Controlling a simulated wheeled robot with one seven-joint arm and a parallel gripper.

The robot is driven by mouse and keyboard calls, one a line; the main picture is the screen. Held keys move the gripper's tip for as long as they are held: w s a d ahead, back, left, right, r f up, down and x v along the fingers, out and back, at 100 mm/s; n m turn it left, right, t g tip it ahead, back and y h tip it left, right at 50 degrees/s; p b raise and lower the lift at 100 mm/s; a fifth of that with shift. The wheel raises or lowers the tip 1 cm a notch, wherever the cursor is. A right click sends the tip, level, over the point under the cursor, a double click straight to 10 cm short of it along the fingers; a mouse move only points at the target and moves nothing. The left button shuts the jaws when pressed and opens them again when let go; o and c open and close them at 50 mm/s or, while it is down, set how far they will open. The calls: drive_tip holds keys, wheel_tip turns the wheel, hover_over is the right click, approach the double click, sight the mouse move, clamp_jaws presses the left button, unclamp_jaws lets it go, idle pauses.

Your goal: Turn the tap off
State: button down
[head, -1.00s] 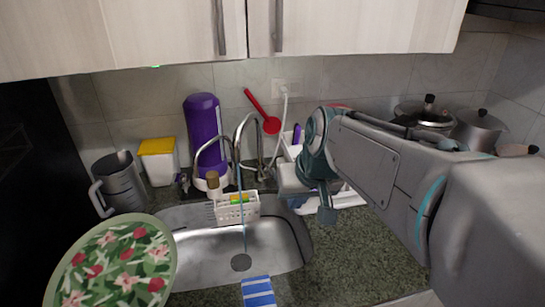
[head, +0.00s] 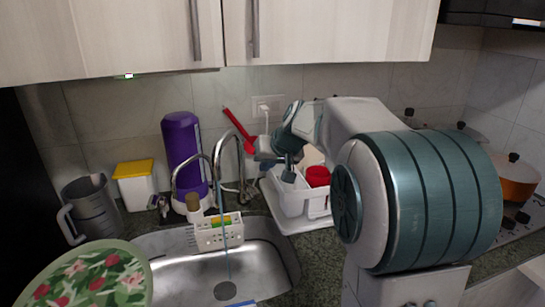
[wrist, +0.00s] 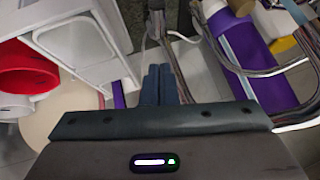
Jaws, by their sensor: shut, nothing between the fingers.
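The chrome gooseneck tap (head: 216,165) stands behind the sink (head: 265,262), and a thin stream of water (head: 227,240) runs from its spout into the basin. My gripper (head: 288,174) is just right of the tap's base, above the left edge of the white dish rack. In the wrist view my gripper's fingers (wrist: 160,84) are shut together and empty. There, a chrome pipe of the tap (wrist: 173,62) runs close beside the fingertips. I cannot tell whether they touch it. The tap's lever is hard to make out.
The white dish rack (head: 290,200) with a red cup (head: 317,176) stands right of the tap. A purple water filter (head: 182,150) is behind left. A white caddy (head: 205,237) sits at the sink's back rim. A floral plate (head: 90,280) is front left.

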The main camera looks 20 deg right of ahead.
sight(254, 190)
drive_tip(key=f, duration=0.2)
drive_tip(key=a+f, duration=0.1)
drive_tip(key=f, duration=0.2)
drive_tip(key=shift+w+a+f, duration=0.25)
drive_tip(key=shift+w+f, duration=0.1)
drive_tip(key=shift+w, duration=0.05)
